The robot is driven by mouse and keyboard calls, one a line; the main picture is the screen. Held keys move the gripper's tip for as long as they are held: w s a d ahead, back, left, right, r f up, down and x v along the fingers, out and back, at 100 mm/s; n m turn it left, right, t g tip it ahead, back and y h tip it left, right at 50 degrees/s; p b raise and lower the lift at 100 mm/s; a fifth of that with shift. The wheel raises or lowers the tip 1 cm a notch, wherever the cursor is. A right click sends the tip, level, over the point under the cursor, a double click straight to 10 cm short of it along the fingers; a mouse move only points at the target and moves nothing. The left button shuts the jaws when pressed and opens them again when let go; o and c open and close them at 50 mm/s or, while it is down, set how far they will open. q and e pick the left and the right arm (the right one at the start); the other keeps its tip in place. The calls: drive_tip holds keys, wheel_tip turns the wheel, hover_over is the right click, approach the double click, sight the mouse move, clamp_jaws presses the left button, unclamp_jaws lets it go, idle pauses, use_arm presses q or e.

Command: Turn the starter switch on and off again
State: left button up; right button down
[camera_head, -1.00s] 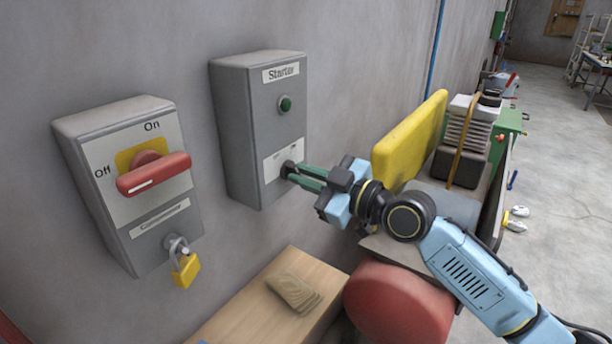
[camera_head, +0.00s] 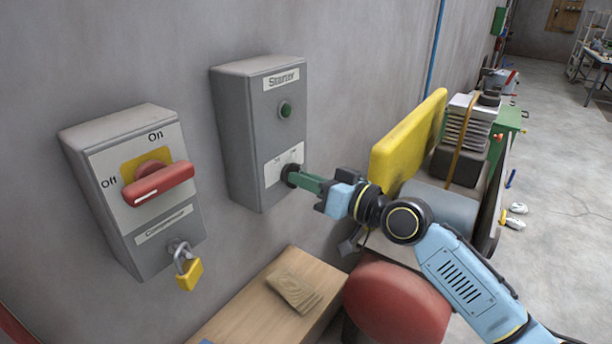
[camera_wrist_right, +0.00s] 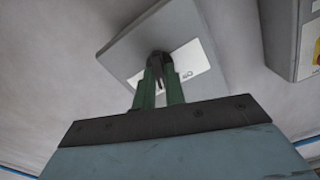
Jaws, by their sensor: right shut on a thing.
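The grey starter box (camera_head: 237,140) hangs on the wall, with a "Starter" label and a green button (camera_head: 286,109) on its front. Its dark round switch knob (camera_head: 289,174) sits low on the front, over a white label plate. My right gripper (camera_head: 297,178) is shut on the knob, its green fingers turned so that they nearly overlap in the head view. In the right wrist view, both fingers (camera_wrist_right: 158,75) reach the dark knob (camera_wrist_right: 159,60), in front of the white plate. The knob's exact pointing direction is hidden by the fingers. My left gripper is not in view.
Left of the starter is a grey box (camera_head: 128,220) with a red On/Off handle (camera_head: 158,184) and a yellow padlock (camera_head: 189,274). Below are a wooden bench top (camera_head: 255,318) and a red rounded thing (camera_head: 397,303). A yellow panel (camera_head: 408,137) stands to the right.

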drive_tip(key=shift+m+p, duration=0.3)
drive_tip(key=shift+m, duration=0.6)
drive_tip(key=c, duration=1.5)
unclamp_jaws()
drive_tip(key=shift+o, duration=0.2)
drive_tip(key=shift+d, duration=0.1)
drive_tip(key=b+v, duration=0.3)
drive_tip(key=v, duration=1)
drive_tip(key=shift+s+d, duration=0.1)
